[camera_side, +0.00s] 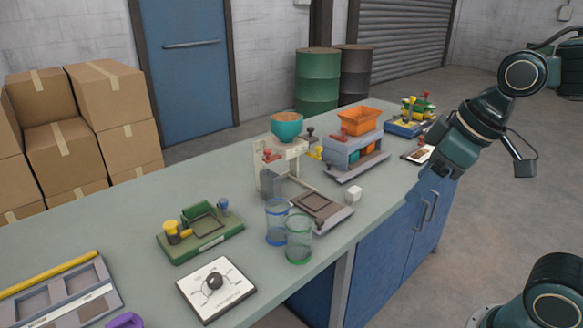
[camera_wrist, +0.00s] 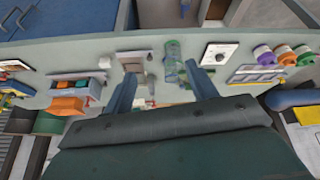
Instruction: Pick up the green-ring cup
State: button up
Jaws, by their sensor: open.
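The green-ring cup (camera_side: 299,241) is clear and stands upright near the front edge of the bench. The clear blue-ring cup (camera_side: 277,222) stands close beside it, a little farther back. In the wrist view the green-ring cup (camera_wrist: 172,47) shows beyond the fingertips, partly overlapping the blue-ring cup (camera_wrist: 170,70). My gripper (camera_side: 418,190) is over the right part of the bench, well to the right of the cups and apart from them. In the wrist view my gripper (camera_wrist: 161,69) has its two fingers spread with nothing held between them.
The sack filler (camera_side: 293,177) with a teal bowl stands behind the cups. A white dial panel (camera_side: 216,289) and green fixture (camera_side: 201,232) lie left of them. A small white block (camera_side: 353,194) and a grey machine with an orange hopper (camera_side: 359,120) are to the right.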

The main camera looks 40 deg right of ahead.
jog(key=w+a+f+n+g+y, duration=0.1)
jog(key=w+f+n, duration=0.3)
jog(key=w, duration=0.5)
jog(key=w+a+f+n+g+y, duration=0.1)
jog(key=w+f+n, duration=0.3)
jog(key=w, duration=0.6)
jog(key=shift+a+f+y, duration=0.15)
jog(key=shift+a+y, duration=0.1)
jog(key=shift+y, duration=0.25)
jog(key=shift+w, duration=0.1)
send_near(299, 239)
jog(key=shift+w+f, duration=0.9)
jog(key=shift+f, duration=0.2)
jog(key=shift+w+f, duration=0.85)
jog(key=shift+f, duration=0.25)
jog(key=shift+f, duration=0.1)
jog(key=shift+x, duration=2.5)
jog(key=shift+d, duration=0.1)
jog(key=shift+c, duration=0.5)
jog(key=c, duration=0.5)
